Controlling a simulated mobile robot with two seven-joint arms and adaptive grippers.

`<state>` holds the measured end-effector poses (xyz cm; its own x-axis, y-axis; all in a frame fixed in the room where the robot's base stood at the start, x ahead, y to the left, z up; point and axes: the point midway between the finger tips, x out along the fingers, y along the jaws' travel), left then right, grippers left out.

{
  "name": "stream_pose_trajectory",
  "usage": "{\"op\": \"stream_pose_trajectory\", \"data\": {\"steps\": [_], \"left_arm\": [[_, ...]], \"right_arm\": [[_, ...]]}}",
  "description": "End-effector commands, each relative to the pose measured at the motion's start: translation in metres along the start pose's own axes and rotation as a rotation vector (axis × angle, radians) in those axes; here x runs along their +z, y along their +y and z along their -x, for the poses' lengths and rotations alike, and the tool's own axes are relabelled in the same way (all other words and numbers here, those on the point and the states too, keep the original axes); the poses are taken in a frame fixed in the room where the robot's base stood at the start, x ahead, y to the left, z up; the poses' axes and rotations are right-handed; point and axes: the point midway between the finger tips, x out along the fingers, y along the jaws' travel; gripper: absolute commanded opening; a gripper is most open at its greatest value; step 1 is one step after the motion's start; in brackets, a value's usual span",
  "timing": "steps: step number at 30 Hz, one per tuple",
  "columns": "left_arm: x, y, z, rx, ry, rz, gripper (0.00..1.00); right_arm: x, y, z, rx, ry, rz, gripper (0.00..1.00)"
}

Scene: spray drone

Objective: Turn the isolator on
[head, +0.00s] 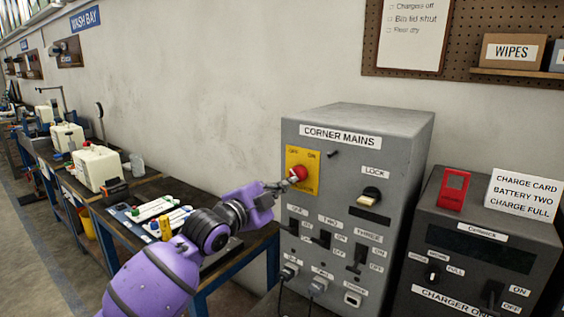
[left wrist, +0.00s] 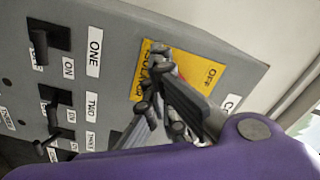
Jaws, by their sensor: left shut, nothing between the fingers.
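The isolator is a red knob (head: 298,173) on a yellow plate (head: 291,155) marked OFF and ON, at the upper left of the grey CORNER MAINS box (head: 408,165). My left gripper (head: 284,184) reaches in from the left, its fingertips at the knob's left side. Whether they touch it I cannot tell. In the left wrist view the gripper (left wrist: 158,78) is shut and empty, in front of the yellow plate (left wrist: 208,70). The red knob is hidden there. My right gripper is not in view.
A second grey box (head: 478,215) with a red card holder (head: 454,189) stands to the right. A workbench (head: 130,190) with white cases runs left along the wall.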

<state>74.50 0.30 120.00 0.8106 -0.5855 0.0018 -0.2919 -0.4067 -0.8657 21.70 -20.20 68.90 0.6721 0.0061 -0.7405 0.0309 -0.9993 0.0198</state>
Motion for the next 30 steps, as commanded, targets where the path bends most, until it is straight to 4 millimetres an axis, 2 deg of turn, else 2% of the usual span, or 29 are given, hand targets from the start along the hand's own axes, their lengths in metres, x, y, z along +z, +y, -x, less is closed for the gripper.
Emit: {"op": "stream_pose_trajectory", "data": {"steps": [21, 30], "left_arm": [[-0.01, 0.0, -0.002, 0.001, 0.014, 0.002, 0.0], [-0.01, -0.012, -0.002, -0.002, 0.015, -0.002, 0.0]], "right_arm": [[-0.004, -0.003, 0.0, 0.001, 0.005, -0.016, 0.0], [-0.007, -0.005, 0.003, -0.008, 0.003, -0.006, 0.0]]}}
